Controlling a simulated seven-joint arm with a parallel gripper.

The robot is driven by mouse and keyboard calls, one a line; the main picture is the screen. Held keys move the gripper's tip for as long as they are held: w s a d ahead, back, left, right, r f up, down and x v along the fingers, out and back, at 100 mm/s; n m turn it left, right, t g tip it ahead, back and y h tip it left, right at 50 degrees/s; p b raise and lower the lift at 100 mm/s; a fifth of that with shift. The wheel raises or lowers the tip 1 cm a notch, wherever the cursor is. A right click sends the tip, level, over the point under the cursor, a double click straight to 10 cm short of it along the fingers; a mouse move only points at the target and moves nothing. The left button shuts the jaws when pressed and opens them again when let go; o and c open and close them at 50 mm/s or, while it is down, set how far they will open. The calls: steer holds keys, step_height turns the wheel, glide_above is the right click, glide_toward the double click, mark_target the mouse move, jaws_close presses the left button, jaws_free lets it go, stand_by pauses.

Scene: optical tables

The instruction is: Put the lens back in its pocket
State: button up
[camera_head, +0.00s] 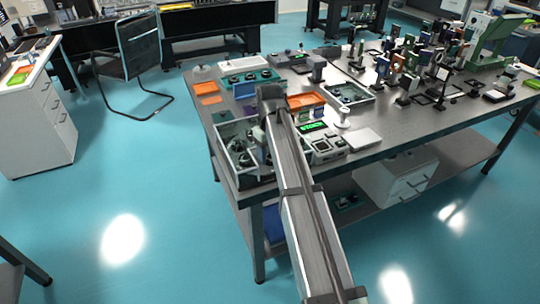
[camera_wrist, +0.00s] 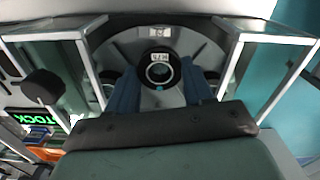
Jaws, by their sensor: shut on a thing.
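The lens (camera_wrist: 160,70) is a dark ring with a white label, between the two blue fingers of my gripper (camera_wrist: 160,90) in the wrist view. My gripper is shut on it. Behind the lens is a grey rounded surface with a small label (camera_wrist: 155,33) and dark slots; I cannot tell whether the lens touches it. In the head view, my arm reaches over the left end of the table, beside an open pale box (camera_head: 222,133) with dark round parts inside. My arm hides the fingertips and lens there. I cannot tell which pocket is the lens's own.
Clear-walled frames (camera_wrist: 265,65) stand on both sides of my fingers. A green lit display (camera_head: 312,127), an orange tray (camera_head: 307,100) and a tray of dark round parts (camera_head: 248,77) are near my arm. Optics crowd the right of the table (camera_head: 410,122).

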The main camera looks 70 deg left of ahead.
steer(key=shift+f, duration=0.5)
steer(key=shift+f, duration=0.1)
steer(key=o, duration=1.1)
steer(key=shift+o, duration=0.2)
step_height(320, 180, up, 12)
